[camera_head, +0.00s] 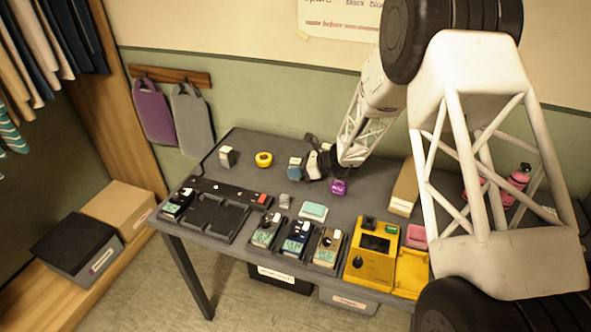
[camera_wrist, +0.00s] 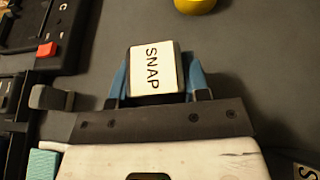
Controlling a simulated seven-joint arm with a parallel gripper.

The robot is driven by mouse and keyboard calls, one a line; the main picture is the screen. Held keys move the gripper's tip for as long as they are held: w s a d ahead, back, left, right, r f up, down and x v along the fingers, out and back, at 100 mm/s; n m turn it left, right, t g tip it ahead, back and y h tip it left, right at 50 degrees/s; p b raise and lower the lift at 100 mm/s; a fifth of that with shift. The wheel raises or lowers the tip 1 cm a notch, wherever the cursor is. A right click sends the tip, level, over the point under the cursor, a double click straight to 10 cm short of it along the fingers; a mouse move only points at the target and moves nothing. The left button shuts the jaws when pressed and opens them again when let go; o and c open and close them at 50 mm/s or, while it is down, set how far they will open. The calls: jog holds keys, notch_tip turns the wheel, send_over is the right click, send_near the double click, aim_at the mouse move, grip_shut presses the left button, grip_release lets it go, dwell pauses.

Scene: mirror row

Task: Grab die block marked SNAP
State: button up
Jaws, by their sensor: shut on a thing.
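The SNAP block (camera_wrist: 152,68) is a small pale block with black letters reading SNAP on its upper face. In the wrist view it sits between the two blue fingers of my gripper (camera_wrist: 157,80), which is shut on it. The fingers touch its left and right sides. In the head view my gripper (camera_head: 296,168) is low over the back middle of the grey table (camera_head: 235,150), with the block's pale top (camera_head: 295,161) showing between the blue fingers. Whether the block still touches the table I cannot tell.
A black tray (camera_head: 212,216), several devices and a yellow case (camera_head: 371,258) line the front edge.

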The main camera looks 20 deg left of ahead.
aim_at(295, 161)
jog(key=shift+r, duration=0.15)
jog(key=shift+r, duration=1.4)
jog(key=shift+s+d+r, duration=0.1)
jog(key=shift+s+r, duration=0.1)
jog(key=shift+r, duration=0.1)
jog(key=s+d, duration=0.2)
jog(key=s, duration=0.2)
jog(key=s+d+r, duration=0.1)
jog(key=s+d, duration=0.2)
jog(key=s, duration=0.1)
jog(key=s+d, duration=0.3)
jog(key=s, duration=0.2)
jog(key=shift+s+d+r, duration=0.1)
jog(key=shift+d+r, duration=0.05)
